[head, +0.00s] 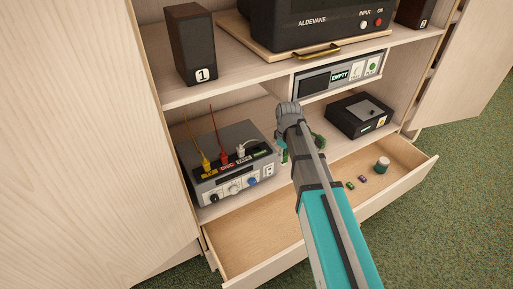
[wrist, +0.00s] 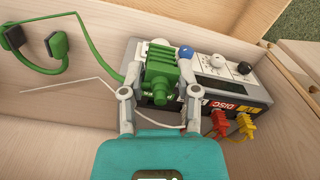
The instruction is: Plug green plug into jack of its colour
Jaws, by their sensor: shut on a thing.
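My gripper (wrist: 159,95) is shut on the green plug (wrist: 160,72), a ribbed block between the two fingers in the wrist view. A green cable (wrist: 92,47) runs from it to the upper left. Behind the plug is the grey jack box (wrist: 225,72), which stands on the lower shelf in the head view (head: 228,150). A yellow plug (head: 206,166), a red plug (head: 223,158) and a white plug (head: 240,151) are in its upper edge, each with a cable. The green jack is not clearly visible. I cannot tell whether the plug touches the box.
Green headphones (wrist: 42,46) lie at the left in the wrist view. A black box (head: 359,115) stands to the right on the lower shelf. The open drawer (head: 250,240) below holds a small jar (head: 382,164) and small pieces.

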